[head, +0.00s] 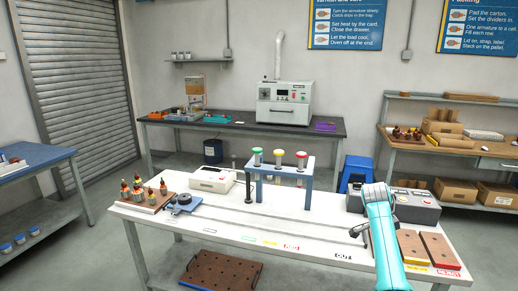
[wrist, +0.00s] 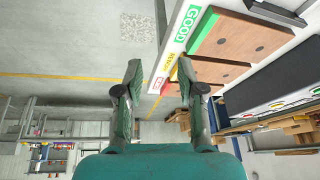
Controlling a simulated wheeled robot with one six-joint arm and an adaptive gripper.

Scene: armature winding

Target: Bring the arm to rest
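My gripper (wrist: 159,74) is open and empty in the wrist view, its two fingers spread well apart with floor and the bench edge beyond them. In the head view my teal arm reaches over the right front part of the white workbench (head: 290,225); the gripper itself is mostly hidden there. Wooden boards with holes (wrist: 245,38) lie at the bench's edge by a green GOOD label (wrist: 187,24), to the right of the fingers in the wrist view. I see no contact between the fingers and anything.
On the bench are a rack with coloured-top posts (head: 280,165), a white scale-like device (head: 213,179), a grey control box (head: 405,206), a blue fixture (head: 183,203) and a board of armatures (head: 146,198). A perforated brown board (head: 220,273) lies below. An oven (head: 285,103) stands behind.

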